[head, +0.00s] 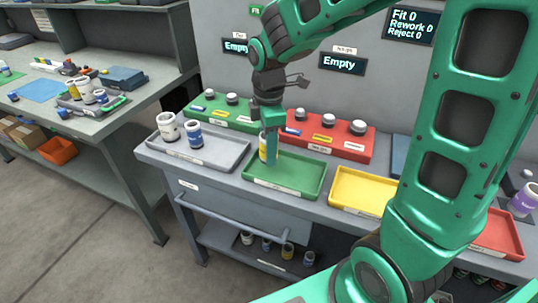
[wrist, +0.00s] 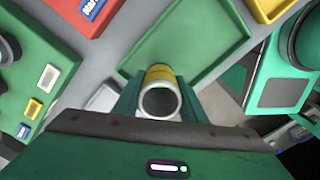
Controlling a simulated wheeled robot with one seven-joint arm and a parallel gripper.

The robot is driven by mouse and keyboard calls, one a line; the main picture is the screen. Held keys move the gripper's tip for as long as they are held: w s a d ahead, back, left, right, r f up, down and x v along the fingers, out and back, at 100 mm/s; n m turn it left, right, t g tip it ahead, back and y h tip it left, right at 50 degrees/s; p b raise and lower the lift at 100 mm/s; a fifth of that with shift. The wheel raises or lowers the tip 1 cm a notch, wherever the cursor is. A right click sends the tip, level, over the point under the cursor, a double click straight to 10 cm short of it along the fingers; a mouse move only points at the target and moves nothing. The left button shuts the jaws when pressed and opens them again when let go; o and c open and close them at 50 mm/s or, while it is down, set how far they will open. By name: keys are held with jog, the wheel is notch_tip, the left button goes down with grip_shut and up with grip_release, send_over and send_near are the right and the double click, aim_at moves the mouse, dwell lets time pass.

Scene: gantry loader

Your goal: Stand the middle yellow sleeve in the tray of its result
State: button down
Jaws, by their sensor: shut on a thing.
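My gripper (head: 270,152) is shut on a yellow-banded sleeve (head: 262,149), which is white at its rim and roughly upright. In the wrist view the open round end of the sleeve (wrist: 160,98) faces the camera between the fingers. The sleeve is at the back left part of the green tray (head: 285,187), over its inside. I cannot tell whether its lower end touches the tray floor. The green tray (wrist: 226,62) also shows beyond the sleeve in the wrist view, and nothing else stands in it.
A grey tray (head: 222,162) at left holds a white sleeve (head: 168,127) and a blue-banded one (head: 194,134). A yellow tray (head: 350,205) and a red tray (head: 497,243) lie to the right. Green (head: 205,114) and red (head: 352,152) fixtures stand behind. The board reads Fit 0, Rework 0, Reject 0.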

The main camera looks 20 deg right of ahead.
jog(key=shift+f, duration=1.4)
jog(key=shift+f, duration=0.1)
jog(key=c, duration=1.1)
grip_release()
notch_tip(320, 180, up, 12)
jog(key=s+d+f+m, duration=0.2)
jog(key=s+d+m, duration=0.7)
jog(key=s+m, duration=0.2)
jog(key=s+d+f+m, duration=0.3)
jog(key=s+d+m, duration=0.6)
jog(key=s+m, duration=0.2)
jog(key=shift+d+m, duration=0.3)
jog(key=shift+d, duration=0.1)
